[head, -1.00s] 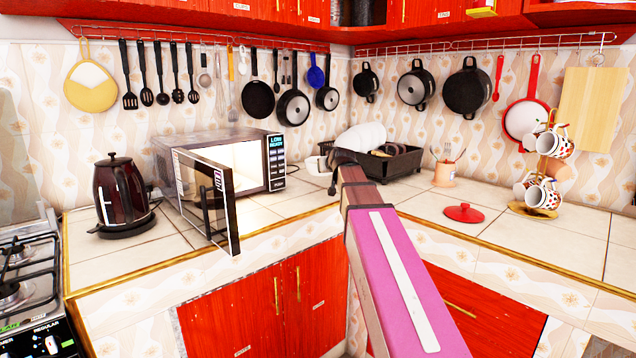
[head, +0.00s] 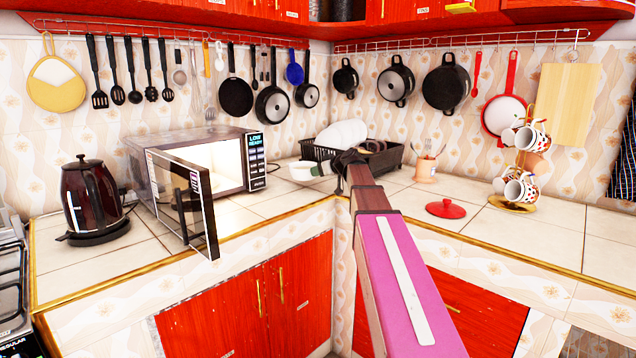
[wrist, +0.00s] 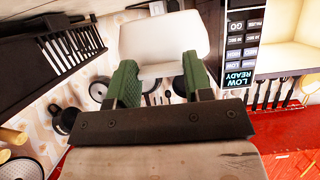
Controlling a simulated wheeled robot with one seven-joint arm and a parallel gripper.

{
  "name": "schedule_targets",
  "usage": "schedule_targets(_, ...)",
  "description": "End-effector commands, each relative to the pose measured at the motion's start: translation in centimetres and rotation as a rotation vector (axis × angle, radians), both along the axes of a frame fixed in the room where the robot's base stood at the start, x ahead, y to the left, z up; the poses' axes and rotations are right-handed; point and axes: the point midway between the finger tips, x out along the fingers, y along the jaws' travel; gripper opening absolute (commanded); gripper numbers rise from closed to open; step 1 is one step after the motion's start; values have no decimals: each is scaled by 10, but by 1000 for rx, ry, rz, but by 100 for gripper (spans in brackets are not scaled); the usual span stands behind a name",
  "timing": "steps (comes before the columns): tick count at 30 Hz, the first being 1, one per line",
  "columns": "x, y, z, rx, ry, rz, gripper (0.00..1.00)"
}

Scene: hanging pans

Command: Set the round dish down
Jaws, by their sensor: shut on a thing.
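The round dish (wrist: 164,38) is white and sits between the green fingers of my gripper (wrist: 160,72) in the wrist view. My gripper is shut on it. In the head view the dish (head: 301,171) shows at the left of my gripper (head: 318,170), in front of the black dish rack and right of the microwave. It appears above the tiled counter (head: 290,201); whether it touches the counter I cannot tell. My arm hides part of the rack and the counter behind it.
The microwave (head: 165,160) stands left with its door (head: 190,205) open toward me. A black dish rack (head: 385,160) holds white plates (head: 342,134). A red lid (head: 446,208), utensil pot (head: 426,168) and mug stand (head: 513,207) are right. Counter near the corner is clear.

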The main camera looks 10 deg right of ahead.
Motion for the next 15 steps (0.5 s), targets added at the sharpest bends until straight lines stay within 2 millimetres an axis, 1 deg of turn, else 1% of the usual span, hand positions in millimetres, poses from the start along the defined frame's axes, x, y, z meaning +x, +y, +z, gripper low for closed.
schedule_targets(1, 0, 0, -6, 2, 0, -1, 14)
schedule_targets(5, 0, 0, -14, 3, 0, -1, 14)
schedule_targets(12, 0, 0, -42, 2, 0, -2, 14)
schedule_targets(15, 0, 0, -45, 1, -2, -2, 14)
